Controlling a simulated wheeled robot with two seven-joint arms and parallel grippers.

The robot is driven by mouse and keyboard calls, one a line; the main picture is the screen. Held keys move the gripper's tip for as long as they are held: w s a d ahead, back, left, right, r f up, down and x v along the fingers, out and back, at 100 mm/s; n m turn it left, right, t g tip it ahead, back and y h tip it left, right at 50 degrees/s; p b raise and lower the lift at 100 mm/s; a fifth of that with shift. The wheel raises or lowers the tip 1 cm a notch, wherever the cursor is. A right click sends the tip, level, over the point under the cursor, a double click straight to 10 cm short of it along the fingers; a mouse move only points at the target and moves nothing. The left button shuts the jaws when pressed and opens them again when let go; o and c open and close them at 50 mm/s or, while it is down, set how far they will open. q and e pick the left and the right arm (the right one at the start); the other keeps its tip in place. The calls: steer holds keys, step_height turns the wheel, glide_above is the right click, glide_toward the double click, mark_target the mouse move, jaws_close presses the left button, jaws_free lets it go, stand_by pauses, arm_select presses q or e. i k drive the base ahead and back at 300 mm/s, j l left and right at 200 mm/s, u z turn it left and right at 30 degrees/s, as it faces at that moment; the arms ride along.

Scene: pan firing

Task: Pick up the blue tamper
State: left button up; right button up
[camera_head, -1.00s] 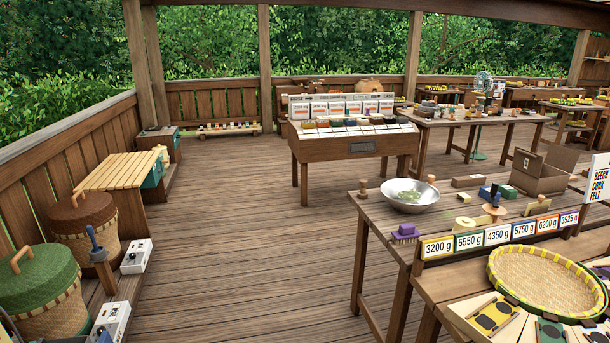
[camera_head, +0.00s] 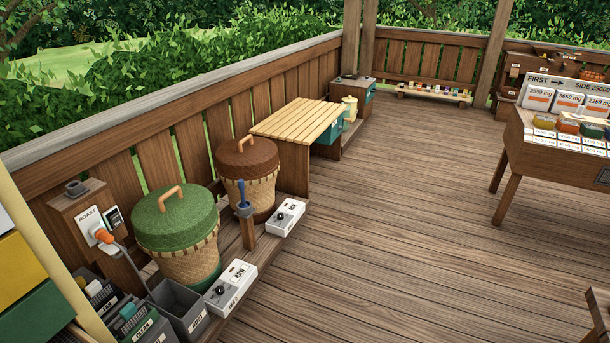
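A small blue upright tool (camera_head: 242,196), which looks like the blue tamper, stands on top of a short wooden post (camera_head: 248,232) in the middle left of the head view. It has a narrow blue handle and a wider lower part. It is too small to make out in detail. Neither of my grippers shows in this view.
A green-lidded basket (camera_head: 177,220) and a brown-lidded basket (camera_head: 246,160) stand behind the post. White boxes (camera_head: 285,217) (camera_head: 231,289) sit in front. Grey bins (camera_head: 180,308) stand at lower left. The plank floor (camera_head: 400,220) is clear to the right.

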mark_target(241, 187)
steer(key=i+l+u, duration=0.8)
steer(key=i+j+u, duration=0.1)
steer(key=u, duration=2.7)
steer(key=z, duration=2.75)
steer(key=i+l+z, duration=0.35)
steer(key=i, duration=0.15)
steer(key=i+l+z, duration=0.1)
steer(key=i+z, duration=0.3)
steer(key=i, duration=0.1)
